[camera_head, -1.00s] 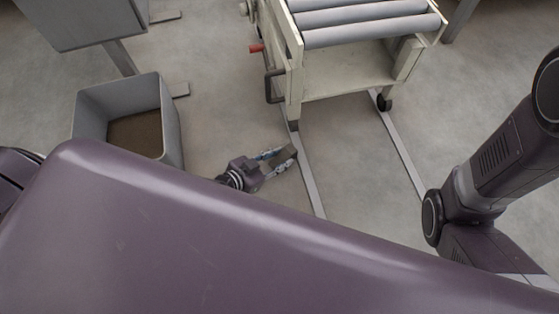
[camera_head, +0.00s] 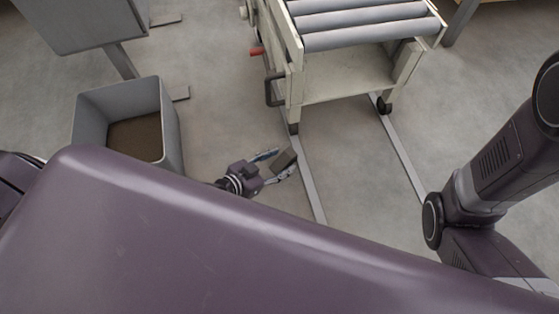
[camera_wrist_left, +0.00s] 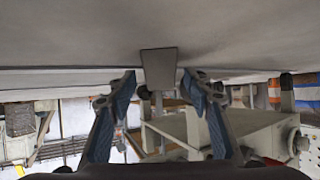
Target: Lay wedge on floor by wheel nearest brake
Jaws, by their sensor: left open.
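The wedge (camera_head: 284,159) is a small dark grey block on the floor, beside the left floor rail and a little in front of the cart's front left wheel (camera_head: 293,128). The red brake lever (camera_head: 257,51) is on that same left side of the cart. My left gripper (camera_head: 276,164) is low by the floor, open, its fingers either side of the wedge. In the left wrist view, the wedge (camera_wrist_left: 159,68) shows between the spread fingertips (camera_wrist_left: 158,82), with gaps on both sides. My right gripper is out of view; only its arm shows.
The roller cart (camera_head: 345,85) stands over two floor rails (camera_head: 310,180), its other front wheel (camera_head: 384,104) to the right. A black handle (camera_head: 270,88) sticks out on its left. A grey bin (camera_head: 172,125) stands at left. Floor between the rails is clear.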

